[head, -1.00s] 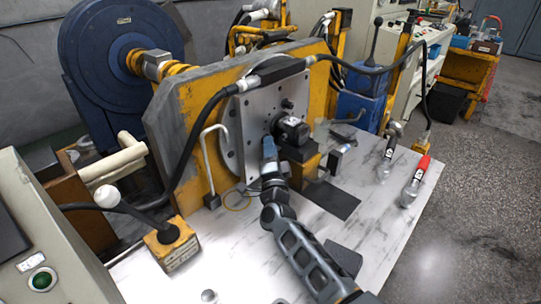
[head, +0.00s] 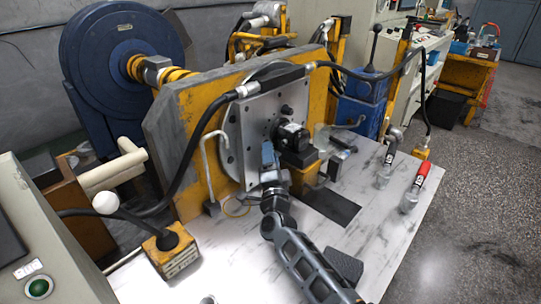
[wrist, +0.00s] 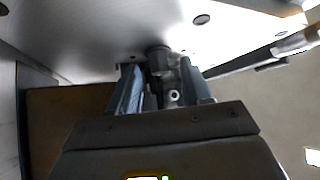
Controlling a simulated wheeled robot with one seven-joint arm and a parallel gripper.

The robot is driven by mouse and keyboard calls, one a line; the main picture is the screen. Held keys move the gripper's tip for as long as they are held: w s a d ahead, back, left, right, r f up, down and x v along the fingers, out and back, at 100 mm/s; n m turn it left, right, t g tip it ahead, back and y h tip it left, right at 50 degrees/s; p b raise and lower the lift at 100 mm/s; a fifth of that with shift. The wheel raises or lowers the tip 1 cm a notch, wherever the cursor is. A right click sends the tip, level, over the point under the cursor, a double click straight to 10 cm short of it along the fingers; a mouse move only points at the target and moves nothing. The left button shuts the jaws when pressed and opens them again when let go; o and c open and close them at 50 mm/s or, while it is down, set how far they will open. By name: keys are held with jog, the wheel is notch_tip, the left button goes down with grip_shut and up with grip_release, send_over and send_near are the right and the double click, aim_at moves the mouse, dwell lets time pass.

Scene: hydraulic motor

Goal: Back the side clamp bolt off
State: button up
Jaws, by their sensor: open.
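The black hydraulic motor (head: 293,137) sits on the front of a grey metal mounting plate (head: 236,150), which is fixed to an upright yellow plate. My gripper (head: 267,158) is just left of the motor, close to the plate, with a blue-grey finger pointing up. In the wrist view my gripper (wrist: 163,88) is open, with its two fingers spread on either side of a grey metal part (wrist: 173,96) with a small round hole. I cannot tell whether this part is the side clamp bolt, or whether the fingers touch it. The bolt is not clearly visible in the head view.
A black hose (head: 190,165) arches across the yellow plate (head: 187,120). Two bottles, one red-capped (head: 415,187), stand at the right of the marble-patterned table (head: 385,235). A yellow box (head: 173,257) stands front left.

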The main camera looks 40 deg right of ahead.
jog(key=v, duration=0.7)
